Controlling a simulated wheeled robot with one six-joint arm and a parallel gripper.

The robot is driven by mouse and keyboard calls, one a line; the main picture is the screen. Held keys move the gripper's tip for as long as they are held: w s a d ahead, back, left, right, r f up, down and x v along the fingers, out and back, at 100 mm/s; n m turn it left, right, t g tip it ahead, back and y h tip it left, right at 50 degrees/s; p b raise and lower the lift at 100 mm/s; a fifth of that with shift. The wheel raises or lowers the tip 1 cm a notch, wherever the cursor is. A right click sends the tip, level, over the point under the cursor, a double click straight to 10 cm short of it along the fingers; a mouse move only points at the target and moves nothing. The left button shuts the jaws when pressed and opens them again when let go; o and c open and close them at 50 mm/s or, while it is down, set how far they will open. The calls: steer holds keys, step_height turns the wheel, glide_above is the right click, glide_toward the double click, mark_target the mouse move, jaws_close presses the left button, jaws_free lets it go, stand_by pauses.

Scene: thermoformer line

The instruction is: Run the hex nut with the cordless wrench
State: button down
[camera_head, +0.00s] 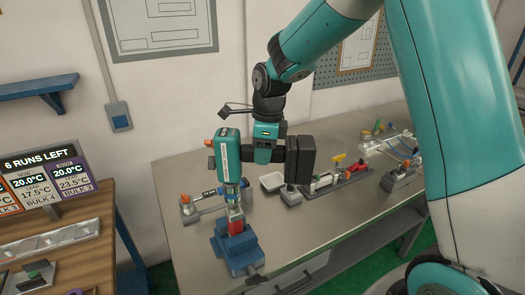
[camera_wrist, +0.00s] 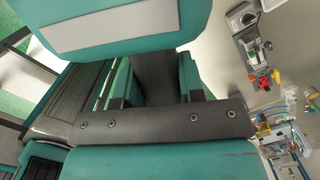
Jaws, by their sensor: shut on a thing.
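The teal cordless wrench (camera_head: 228,158) is held by its handle in my gripper (camera_head: 264,147), which is shut on it. Its black battery block (camera_head: 301,158) sticks out on the right. The wrench's nose points down at a red piece on a blue fixture (camera_head: 237,250) at the table's front left. I cannot tell whether the nose touches anything there. In the wrist view, my gripper (camera_wrist: 153,85) has the dark handle between its teal fingers, and the wrench's body (camera_wrist: 115,25) fills much of the picture. I cannot make out the hex nut.
The grey metal table (camera_head: 200,262) carries a small white tray (camera_head: 271,182), a grey fixture with red parts (camera_head: 340,178) and more fixtures at right. A wooden bench (camera_head: 105,245) with a display (camera_head: 45,180) stands at left. The table's front middle is bare.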

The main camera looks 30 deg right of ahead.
steer(key=shift+f+b, duration=1.1)
steer(key=shift+f, duration=0.8)
steer(key=shift+p, duration=0.5)
stand_by(1.2)
steer(key=shift+f, duration=0.45)
stand_by(3.3)
